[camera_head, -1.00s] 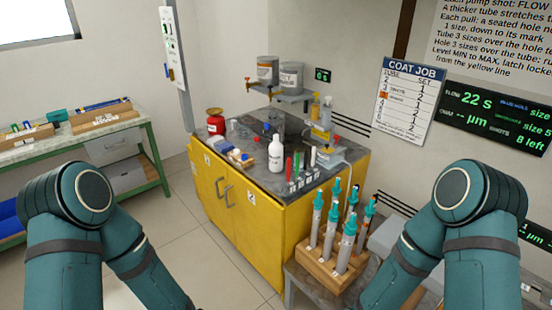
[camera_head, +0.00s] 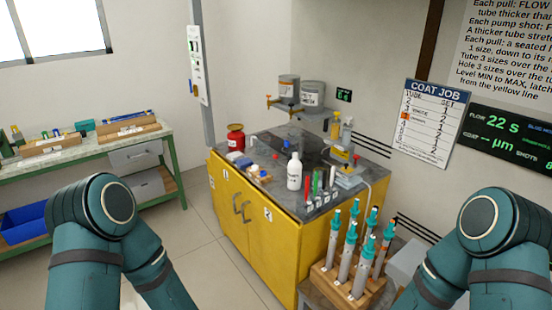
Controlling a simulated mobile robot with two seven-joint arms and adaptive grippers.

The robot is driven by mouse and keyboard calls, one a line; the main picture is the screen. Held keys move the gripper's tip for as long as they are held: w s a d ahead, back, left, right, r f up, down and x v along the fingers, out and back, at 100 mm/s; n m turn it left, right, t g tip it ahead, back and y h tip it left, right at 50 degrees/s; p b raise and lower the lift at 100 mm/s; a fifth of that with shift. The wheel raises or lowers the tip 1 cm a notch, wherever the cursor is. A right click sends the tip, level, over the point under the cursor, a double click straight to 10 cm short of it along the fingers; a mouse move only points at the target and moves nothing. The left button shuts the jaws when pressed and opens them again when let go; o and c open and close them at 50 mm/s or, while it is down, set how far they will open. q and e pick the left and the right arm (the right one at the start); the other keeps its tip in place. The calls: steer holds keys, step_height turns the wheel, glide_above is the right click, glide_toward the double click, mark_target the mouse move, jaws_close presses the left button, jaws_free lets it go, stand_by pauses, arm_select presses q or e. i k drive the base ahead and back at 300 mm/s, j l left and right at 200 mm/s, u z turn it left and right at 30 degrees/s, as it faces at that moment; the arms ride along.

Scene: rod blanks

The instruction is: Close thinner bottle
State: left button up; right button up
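A white bottle (camera_head: 294,174), which looks like the thinner bottle, stands upright near the front edge of the grey top of the yellow cabinet (camera_head: 272,243). Its top looks narrow and pale; I cannot tell whether a cap is on it. Small white, blue and red items lie to its left, too small to identify as a cap. Only my teal arm links show at the lower left and lower right. Both my grippers are out of view.
Several coloured tubes (camera_head: 317,182) stand just right of the bottle. A red can (camera_head: 236,139) stands at the cabinet's left. A wooden rack (camera_head: 345,286) of teal-topped tools is in front right. A green-legged bench (camera_head: 168,165) stands left, with clear floor between.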

mark_target(294, 168)
steer(key=i+j+z, duration=0.1)
steer(key=z, duration=0.9)
steer(key=i+j+z, duration=0.1)
steer(key=j+z, duration=0.65)
steer(key=k+j+z, duration=0.1)
steer(key=j+z, duration=0.3)
steer(key=j, duration=0.65)
steer(key=j+z, duration=0.1)
steer(key=j, duration=0.4)
steer(key=k+j, duration=0.15)
steer(key=j, duration=0.35)
steer(key=k+j+z, duration=0.15)
steer(key=j, duration=0.3)
steer(key=j+z, duration=0.1)
steer(key=j, duration=0.4)
steer(key=k+j, duration=0.1)
steer(key=j, duration=0.3)
steer(key=k+j, duration=0.1)
steer(key=j, duration=0.25)
steer(key=k+j, duration=0.1)
steer(key=j, duration=0.3)
steer(key=k+j, duration=0.1)
steer(key=j, duration=0.25)
steer(key=k+j, duration=0.1)
steer(key=j, duration=0.3)
